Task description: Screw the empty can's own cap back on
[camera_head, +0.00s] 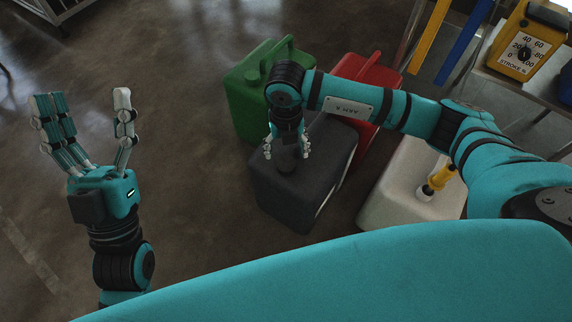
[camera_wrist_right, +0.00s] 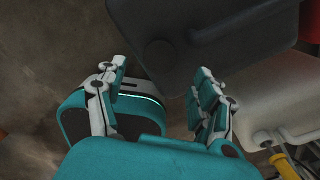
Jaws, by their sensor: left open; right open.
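A dark grey can (camera_head: 285,195) stands on the floor below my right gripper (camera_head: 287,152). A round dark cap (camera_head: 287,162) sits on its top, between and just below the open fingers. The right wrist view shows this cap (camera_wrist_right: 160,54) beyond the open fingertips (camera_wrist_right: 160,72), with nothing held. I cannot tell whether the fingers touch it. A white can (camera_head: 392,190) stands to the right, with a yellow-handled tool (camera_head: 437,179) standing in its top opening. My left gripper (camera_head: 86,97) is open and empty, raised at the left. Which can is empty cannot be seen.
A green can (camera_head: 243,103) and a red can (camera_head: 385,78) stand behind the dark grey one, close together. A yellow gauge unit (camera_head: 520,48) sits on a rack at the back right. The floor (camera_head: 180,160) at the left is clear.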

